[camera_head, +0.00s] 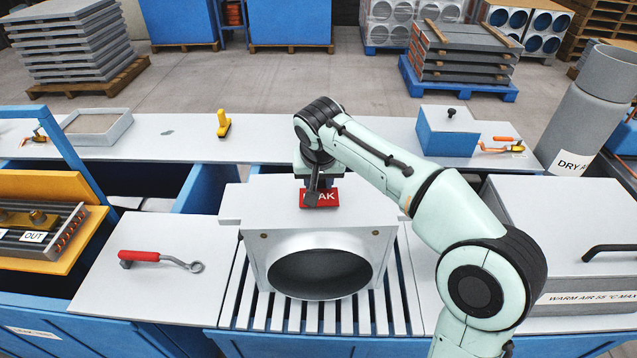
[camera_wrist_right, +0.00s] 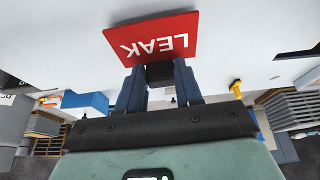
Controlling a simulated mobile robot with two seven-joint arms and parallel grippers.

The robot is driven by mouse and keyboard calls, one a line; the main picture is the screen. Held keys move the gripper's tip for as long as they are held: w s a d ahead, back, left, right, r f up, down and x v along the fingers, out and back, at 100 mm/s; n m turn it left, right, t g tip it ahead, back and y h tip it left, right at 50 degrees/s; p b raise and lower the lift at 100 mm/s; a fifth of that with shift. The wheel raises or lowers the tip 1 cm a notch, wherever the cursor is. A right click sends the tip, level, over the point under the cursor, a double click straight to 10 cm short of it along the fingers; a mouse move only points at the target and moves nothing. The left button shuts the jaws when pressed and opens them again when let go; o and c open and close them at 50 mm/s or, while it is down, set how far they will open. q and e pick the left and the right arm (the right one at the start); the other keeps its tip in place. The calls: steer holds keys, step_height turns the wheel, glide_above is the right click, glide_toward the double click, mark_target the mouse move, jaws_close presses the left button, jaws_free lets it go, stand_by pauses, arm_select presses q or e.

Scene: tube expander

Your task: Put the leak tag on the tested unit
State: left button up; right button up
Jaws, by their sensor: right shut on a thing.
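The red leak tag (camera_head: 328,196), lettered LEAK in white, is at the top of the white unit (camera_head: 382,248) with the large round opening. My right gripper (camera_head: 313,194) is above the unit and covers part of the tag. In the right wrist view, my right gripper (camera_wrist_right: 158,75) is shut on a dark block at the back of the leak tag (camera_wrist_right: 152,50). The tag looks upside down there, against a white surface. I cannot tell whether the tag touches the unit. My left gripper is not in view.
The unit stands on a slatted rack (camera_head: 392,305). A red-handled tool (camera_head: 150,257) lies on the left panel. A grey bin (camera_head: 565,225) stands on the right. Behind are a yellow object (camera_head: 223,124), a blue box (camera_head: 447,135) and a grey cylinder (camera_head: 585,115).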

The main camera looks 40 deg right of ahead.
steer(key=shift+f, duration=0.2)
steer(key=shift+w+f, duration=0.1)
steer(key=shift+f, duration=0.15)
steer(key=o, duration=1)
steer(key=shift+r, duration=0.1)
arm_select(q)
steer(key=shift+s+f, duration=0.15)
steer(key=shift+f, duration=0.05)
arm_select(e)
steer(key=shift+r, duration=0.5)
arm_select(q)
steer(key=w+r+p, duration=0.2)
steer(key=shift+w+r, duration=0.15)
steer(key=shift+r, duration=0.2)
arm_select(e)
steer(key=v, duration=1.1)
steer(key=shift+r, duration=0.2)
